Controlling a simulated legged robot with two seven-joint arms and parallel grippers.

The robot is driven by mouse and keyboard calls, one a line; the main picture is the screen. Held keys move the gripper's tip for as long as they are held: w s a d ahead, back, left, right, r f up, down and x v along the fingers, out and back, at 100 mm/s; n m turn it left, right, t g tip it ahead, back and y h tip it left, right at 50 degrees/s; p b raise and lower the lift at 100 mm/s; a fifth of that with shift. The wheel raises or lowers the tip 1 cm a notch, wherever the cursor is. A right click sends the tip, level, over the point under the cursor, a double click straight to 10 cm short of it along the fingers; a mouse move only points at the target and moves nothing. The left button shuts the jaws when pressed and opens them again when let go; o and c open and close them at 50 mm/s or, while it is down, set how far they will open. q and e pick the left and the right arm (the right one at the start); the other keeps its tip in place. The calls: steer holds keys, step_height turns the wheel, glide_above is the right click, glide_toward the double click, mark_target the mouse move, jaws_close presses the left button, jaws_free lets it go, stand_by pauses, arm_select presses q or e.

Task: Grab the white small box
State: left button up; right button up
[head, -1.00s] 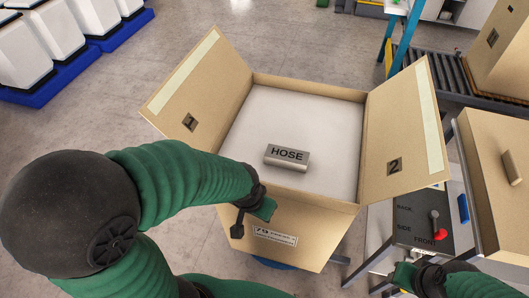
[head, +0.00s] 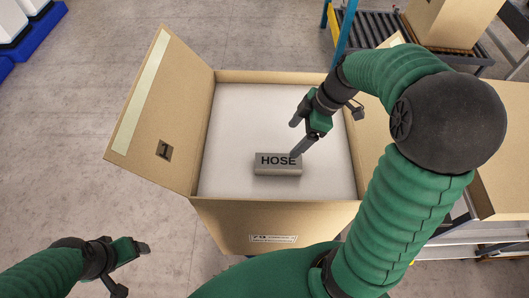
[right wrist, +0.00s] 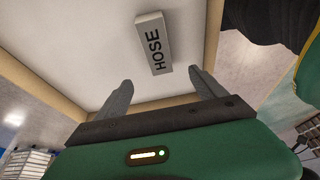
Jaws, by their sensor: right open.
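A small pale grey-white box (head: 278,170) labelled HOSE lies on the white floor of a large open cardboard box (head: 283,215). My right gripper (head: 297,139) is open over the inside of the cardboard box, just behind and right of the small box's top edge. In the right wrist view the small box (right wrist: 153,43) shows ahead of the two spread fingers (right wrist: 160,92), with nothing between them. Whether a fingertip touches it cannot be told. My left gripper (head: 138,250) is at the lower left, outside the cardboard box; its jaws are unclear.
The left flap (head: 165,110), marked 1, stands open. My right arm covers most of the right flap. A roller conveyor (head: 385,38) with another carton (head: 450,22) stands at the back right. The floor left of the cardboard box is clear.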

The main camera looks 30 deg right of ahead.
mark_target(279, 160)
steer(key=f, duration=0.4)
steer(key=s+f, duration=0.1)
steer(key=shift+a+f, duration=0.4)
steer(key=w+f, duration=0.1)
steer(key=f, duration=0.2)
steer(key=w+f, duration=0.1)
steer(key=f, duration=0.1)
steer(key=shift+w+a, duration=0.15)
steer(key=shift+w, duration=0.15)
steer(key=a+f, duration=0.1)
steer(key=a+f+p, duration=0.1)
steer(key=f, duration=0.1)
steer(key=shift+w+a+f, duration=0.15)
steer(key=shift+a+f, duration=0.15)
steer(key=shift+a, duration=0.1)
steer(key=shift+w+f, duration=0.15)
steer(key=shift+f, duration=0.1)
steer(key=shift+w+d+f, duration=0.2)
steer(key=shift+d, duration=0.2)
steer(key=shift+s+d, duration=0.1)
steer(key=shift+d, duration=0.15)
steer(key=c, duration=0.5)
steer(key=shift+r, duration=0.1)
steer(key=shift+c, duration=1.2)
steer(key=shift+a, duration=0.45)
steer(key=c, duration=0.8)
arm_select(q)
steer(key=shift+s+d+r, duration=0.5)
steer(key=shift+s+r, duration=0.2)
steer(key=shift+r, duration=0.1)
